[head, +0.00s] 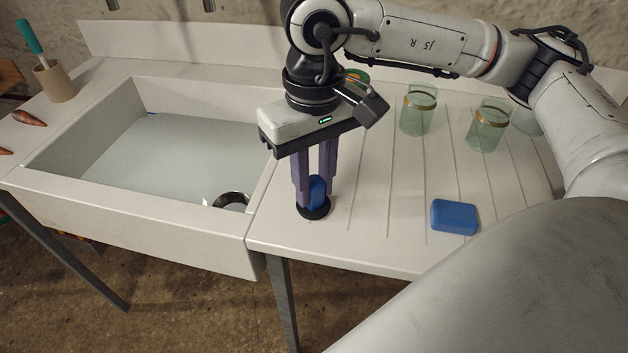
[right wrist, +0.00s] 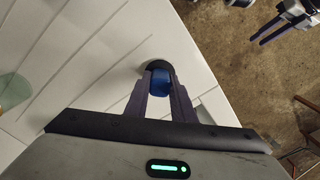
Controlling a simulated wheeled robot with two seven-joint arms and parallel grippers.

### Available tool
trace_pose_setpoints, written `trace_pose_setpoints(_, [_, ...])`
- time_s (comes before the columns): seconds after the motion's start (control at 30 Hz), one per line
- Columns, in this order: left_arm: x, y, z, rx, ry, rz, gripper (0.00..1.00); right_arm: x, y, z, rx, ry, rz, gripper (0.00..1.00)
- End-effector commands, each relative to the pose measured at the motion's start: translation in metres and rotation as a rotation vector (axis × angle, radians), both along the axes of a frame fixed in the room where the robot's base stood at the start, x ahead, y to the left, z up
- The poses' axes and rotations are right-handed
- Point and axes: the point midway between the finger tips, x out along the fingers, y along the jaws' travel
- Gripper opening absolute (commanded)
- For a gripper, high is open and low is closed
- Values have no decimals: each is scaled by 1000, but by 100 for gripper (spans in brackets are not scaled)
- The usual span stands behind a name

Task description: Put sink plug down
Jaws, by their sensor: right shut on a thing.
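The sink plug, a black disc (head: 314,210) with a blue grip (head: 317,188), is upright at the left front of the white ribbed draining board (head: 385,230), just right of the sink. My right gripper (head: 316,192) points straight down and is shut on the blue grip. The disc is at or very close to the board; I cannot tell if it touches. In the right wrist view the blue grip (right wrist: 160,83) shows between the fingertips, partly covering the black disc. My left gripper (right wrist: 267,31) shows at the top right there, fingers apart and empty, over the floor.
The white sink basin (head: 90,205) has a dark round drain (head: 231,200). A blue block (head: 454,217) lies to the right on the board. Glass jars (head: 418,112) (head: 488,127) stand behind. A brown pot (head: 54,82) with a green-handled tool stands at the far left. The board's front edge is close.

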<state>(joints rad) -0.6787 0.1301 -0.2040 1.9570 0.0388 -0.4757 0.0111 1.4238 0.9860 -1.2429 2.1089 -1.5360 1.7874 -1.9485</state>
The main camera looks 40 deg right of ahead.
Motion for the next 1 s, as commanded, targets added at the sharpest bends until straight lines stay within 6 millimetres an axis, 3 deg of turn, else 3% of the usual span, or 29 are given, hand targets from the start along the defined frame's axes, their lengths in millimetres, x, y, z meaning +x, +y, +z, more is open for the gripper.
trace_pose_setpoints(0.1, [1,0,-6,1,-1,-1,31,0,0,-6,0,0,0,0])
trace_pose_setpoints(0.13, [1,-1,-3,2,-3,-2,31,0,0,-4,0,0,0,26])
trace_pose_setpoints(0.23, [2,-1,0,0,-7,-2,31,0,0,-4,0,1,0,41])
trace_pose_setpoints(0.53, [0,-3,2,-4,-4,-4,31,0,0,-3,0,1,0,41])
trace_pose_setpoints(0.73, [-4,-2,4,-4,6,0,31,1,1,13,1,-2,0,41])
trace_pose_setpoints(1.0, [-8,-1,-2,-1,18,-1,31,1,1,74,2,-4,2,41])
